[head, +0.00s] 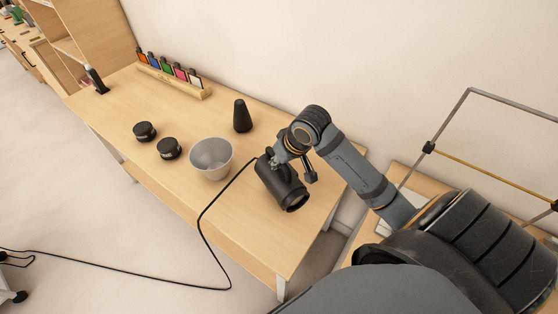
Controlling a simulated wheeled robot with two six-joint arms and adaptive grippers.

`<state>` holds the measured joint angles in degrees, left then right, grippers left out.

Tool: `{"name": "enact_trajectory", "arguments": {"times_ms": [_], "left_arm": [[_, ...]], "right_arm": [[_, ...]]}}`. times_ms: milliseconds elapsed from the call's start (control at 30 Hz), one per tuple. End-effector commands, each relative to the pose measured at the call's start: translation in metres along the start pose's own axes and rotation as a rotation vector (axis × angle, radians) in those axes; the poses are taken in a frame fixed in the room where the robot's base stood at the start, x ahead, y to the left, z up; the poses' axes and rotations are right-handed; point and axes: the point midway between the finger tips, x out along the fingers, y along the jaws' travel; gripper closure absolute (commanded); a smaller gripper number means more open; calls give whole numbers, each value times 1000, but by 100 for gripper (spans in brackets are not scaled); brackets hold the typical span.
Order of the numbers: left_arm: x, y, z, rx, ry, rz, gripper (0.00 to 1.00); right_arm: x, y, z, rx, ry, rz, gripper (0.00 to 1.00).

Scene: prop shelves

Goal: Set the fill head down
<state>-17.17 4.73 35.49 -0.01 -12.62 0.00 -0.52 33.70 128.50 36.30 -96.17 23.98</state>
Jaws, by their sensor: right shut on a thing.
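The fill head (283,186) is a black cylindrical lamp with a dark round front opening that faces down and to the right. A black cable (204,222) runs from it over the table edge to the floor. My right gripper (273,160) is shut on the fill head at its back upper end. The lamp is tilted over the right part of the wooden table (240,210); I cannot tell whether it touches the top. The fingertips are partly hidden. My left gripper is not in view.
A grey bowl (210,157), a black cone-shaped item (242,116) and two black round tins (145,131) (169,148) stand left of the lamp. A rack of coloured cards (172,80) and a black bottle (96,80) are farther back. The table's front right is clear.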

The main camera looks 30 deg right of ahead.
Motion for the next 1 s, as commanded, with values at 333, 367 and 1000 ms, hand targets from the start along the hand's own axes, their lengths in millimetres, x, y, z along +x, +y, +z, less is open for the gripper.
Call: {"name": "enact_trajectory", "arguments": {"times_ms": [333,367,1000], "left_arm": [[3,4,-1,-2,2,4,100],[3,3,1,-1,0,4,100],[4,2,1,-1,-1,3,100]], "right_arm": [[-1,-3,1,-3,7,-3,100],[0,-3,1,-3,6,-3,100],[1,-2,2,-2,2,-1,62]]}}
